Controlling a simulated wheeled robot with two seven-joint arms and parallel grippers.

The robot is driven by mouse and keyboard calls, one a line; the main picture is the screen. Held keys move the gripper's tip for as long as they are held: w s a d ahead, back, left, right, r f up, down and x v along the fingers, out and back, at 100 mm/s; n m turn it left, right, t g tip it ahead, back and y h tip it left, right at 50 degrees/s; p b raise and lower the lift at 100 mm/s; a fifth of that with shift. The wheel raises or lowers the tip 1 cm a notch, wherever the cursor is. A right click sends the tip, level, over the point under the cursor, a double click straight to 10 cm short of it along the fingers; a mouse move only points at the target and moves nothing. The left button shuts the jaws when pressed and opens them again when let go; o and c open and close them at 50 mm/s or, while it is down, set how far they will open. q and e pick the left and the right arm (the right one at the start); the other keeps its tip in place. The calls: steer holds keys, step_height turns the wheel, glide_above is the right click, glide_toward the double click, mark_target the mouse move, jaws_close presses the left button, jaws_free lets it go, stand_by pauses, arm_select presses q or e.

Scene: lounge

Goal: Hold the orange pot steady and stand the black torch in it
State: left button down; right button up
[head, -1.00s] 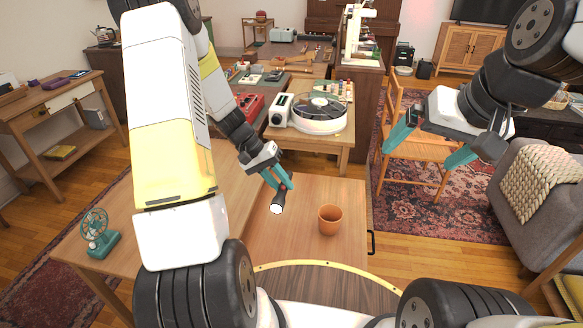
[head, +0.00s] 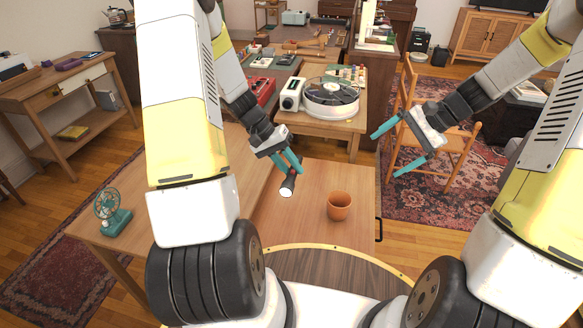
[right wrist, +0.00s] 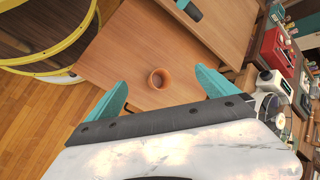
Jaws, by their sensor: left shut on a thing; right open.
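The orange pot (head: 339,206) stands upright on the wooden table (head: 310,230), right of its middle. It also shows in the right wrist view (right wrist: 159,78), with its open mouth facing me and nothing visible inside. My left gripper (head: 289,168) is shut on the black torch (head: 288,184), left of the pot and apparently above the table. The torch hangs with its pale lens end downward, somewhat tilted. My right gripper (head: 391,150) is open and empty, up and to the right of the pot. In the right wrist view its teal fingers (right wrist: 160,95) spread wide on either side of the pot.
A green fan (head: 112,214) stands on the table at the left. A black handle (head: 379,228) sticks out at the table's right edge. The tabletop around the pot is clear.

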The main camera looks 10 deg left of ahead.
steer(key=w+f+m+y, duration=0.2)
steer(key=w+f+m, duration=0.1)
steer(key=f, duration=0.6)
steer(key=w+f+m+y, duration=0.2)
steer(key=f+m, duration=0.1)
steer(key=f, duration=0.5)
steer(key=m+t+y, duration=0.2)
steer(key=m+t, duration=0.2)
steer(key=m, duration=0.3)
glide_toward(341, 209)
steer(key=w+f, duration=0.4)
steer(key=shift+d+f, duration=0.15)
steer(key=shift+f, duration=0.15)
steer(key=shift+w+a+f+y, duration=0.15)
steer(key=shift+a+f+y, duration=0.15)
steer(key=shift+a+f, duration=0.05)
steer(key=shift+x, duration=4.65)
steer(key=shift+c, duration=0.4)
